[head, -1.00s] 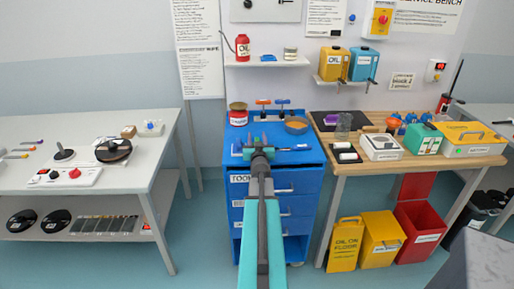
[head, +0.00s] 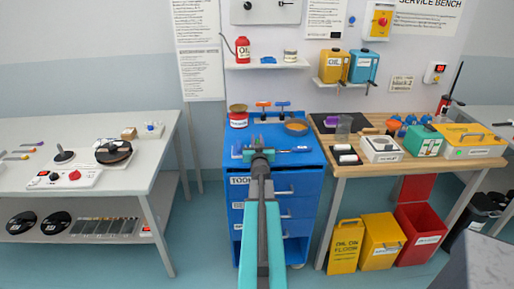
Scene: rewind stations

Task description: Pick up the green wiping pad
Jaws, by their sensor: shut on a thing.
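My gripper (head: 259,141) is over the top of the blue tool cart (head: 235,160), seen from behind along my arm. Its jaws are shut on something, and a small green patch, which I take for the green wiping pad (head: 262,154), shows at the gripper. The gripper hides most of it, so its outline and whether it touches the cart top cannot be told.
On the cart stand a red tin (head: 239,117), an orange bowl (head: 297,127) and a blue-handled tool (head: 298,149). A wooden bench (head: 400,165) with several boxes is right. A white table (head: 60,140) is left. A shelf (head: 268,65) hangs above.

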